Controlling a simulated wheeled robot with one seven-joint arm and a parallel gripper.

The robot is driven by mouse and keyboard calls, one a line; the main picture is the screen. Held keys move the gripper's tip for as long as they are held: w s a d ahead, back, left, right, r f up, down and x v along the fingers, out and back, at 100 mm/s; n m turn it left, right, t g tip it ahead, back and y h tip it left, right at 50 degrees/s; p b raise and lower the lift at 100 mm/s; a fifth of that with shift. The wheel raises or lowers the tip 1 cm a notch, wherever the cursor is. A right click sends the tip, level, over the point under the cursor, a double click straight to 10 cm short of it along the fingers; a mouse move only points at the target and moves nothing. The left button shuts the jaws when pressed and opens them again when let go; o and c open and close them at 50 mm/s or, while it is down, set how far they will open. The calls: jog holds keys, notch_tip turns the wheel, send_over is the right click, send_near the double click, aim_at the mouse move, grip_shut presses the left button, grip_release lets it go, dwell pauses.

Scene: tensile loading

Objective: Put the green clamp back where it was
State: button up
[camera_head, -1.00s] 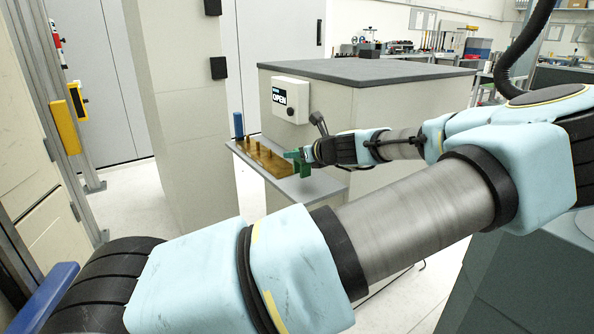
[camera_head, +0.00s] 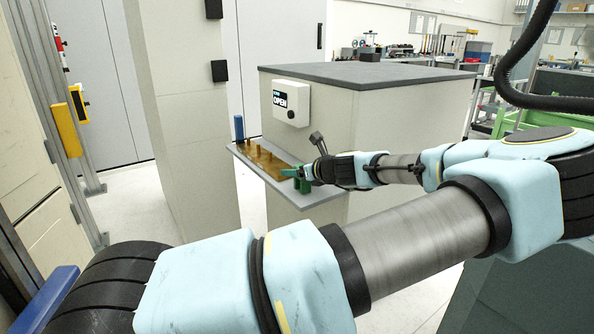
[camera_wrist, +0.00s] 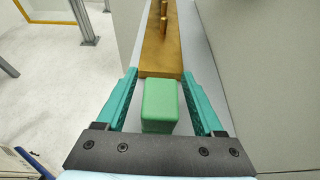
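The green clamp (camera_wrist: 160,105) is a rounded green block. In the head view the green clamp (camera_head: 304,186) appears to stand upright on the grey shelf (camera_head: 316,200), near the shelf's right end, beside the brass plate (camera_head: 262,160). My gripper (camera_wrist: 164,85) has teal fingers spread on both sides of the clamp, with a visible gap on each side. In the head view my gripper (camera_head: 291,172) is low over the shelf, pointing left along it. The clamp's underside is hidden, so its exact contact with the shelf cannot be seen.
The brass plate carries several upright pegs (camera_head: 268,153). A blue block (camera_head: 239,127) stands at the shelf's far left end. A box with an "OPEN" display (camera_head: 290,101) is on the cabinet wall behind. A dark lever (camera_head: 318,142) juts out near my gripper.

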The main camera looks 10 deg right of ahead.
jog(key=shift+r, duration=0.1)
jog(key=v, duration=1.2)
jog(key=shift+r, duration=0.1)
